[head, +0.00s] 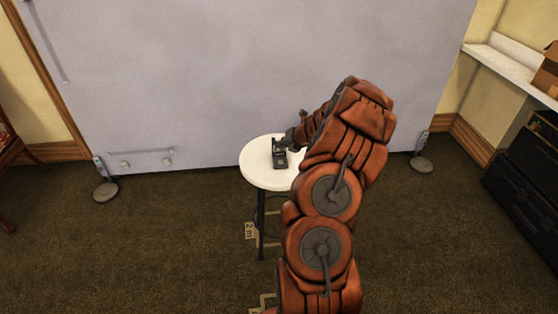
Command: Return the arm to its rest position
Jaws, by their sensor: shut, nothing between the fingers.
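My orange-brown arm rises from the bottom of the head view, bends at the top and reaches down to the left over a small round white table (256,174). My gripper (284,143), dark and small at the arm's end, is low over the tabletop and shut with nothing in it. A small dark boxy object (279,160) is on the table right by the gripper. I cannot tell whether the two touch. My arm hides the right part of the table.
A large pale panel (230,80) stands behind the table on feet, one at the left (105,191) and one at the right (421,164). Black cases (530,180) and a white shelf (510,70) are at the right. The carpet left of the table is clear.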

